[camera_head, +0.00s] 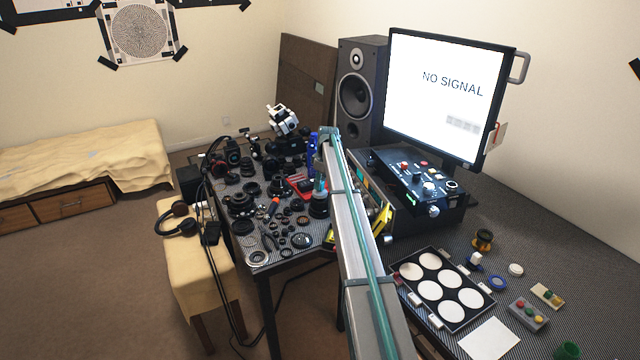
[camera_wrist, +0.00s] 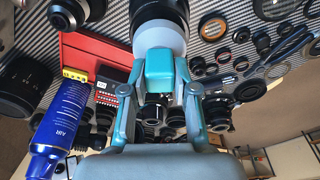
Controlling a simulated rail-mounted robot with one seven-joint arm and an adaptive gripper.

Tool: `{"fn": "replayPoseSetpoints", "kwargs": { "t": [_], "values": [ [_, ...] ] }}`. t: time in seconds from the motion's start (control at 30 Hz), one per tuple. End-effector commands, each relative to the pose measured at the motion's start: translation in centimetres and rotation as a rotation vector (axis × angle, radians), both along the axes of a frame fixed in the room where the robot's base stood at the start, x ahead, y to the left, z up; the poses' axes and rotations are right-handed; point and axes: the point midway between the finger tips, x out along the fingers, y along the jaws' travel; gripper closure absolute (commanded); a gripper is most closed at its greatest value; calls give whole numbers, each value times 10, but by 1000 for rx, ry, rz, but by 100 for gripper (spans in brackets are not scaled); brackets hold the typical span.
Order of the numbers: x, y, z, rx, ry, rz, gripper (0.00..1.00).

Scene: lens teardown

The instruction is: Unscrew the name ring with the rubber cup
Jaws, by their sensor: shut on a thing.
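My gripper (camera_wrist: 160,78) is shut on the rubber cup, which appears as a pale grey round cup (camera_wrist: 168,36) with a teal block between the fingers in the wrist view. The cup's far side meets the front of a large black lens (camera_wrist: 146,12); I cannot tell whether it is pressed tight. In the head view the black lens (camera_head: 318,207) stands on the dark table beside my arm, with the pale and teal cup (camera_head: 320,186) at its top. The name ring is hidden by the cup.
A blue AIR can (camera_wrist: 60,130) and a red case (camera_wrist: 92,58) are close to my gripper. Many lens parts crowd the table, including a ring (camera_head: 257,258) near its front edge. A white-disc tray (camera_head: 402,290) and monitor (camera_head: 445,90) are at right.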

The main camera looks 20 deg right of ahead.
Motion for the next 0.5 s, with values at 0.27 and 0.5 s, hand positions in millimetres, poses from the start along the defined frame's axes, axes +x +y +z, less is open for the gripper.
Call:
{"fn": "replayPoseSetpoints", "kwargs": {
  "t": [0.27, 0.5],
  "values": [
    [-3, 0, -6, 2, 12, 302, 100],
    [-4, 1, -6, 2, 11, 501, 100]
  ]
}}
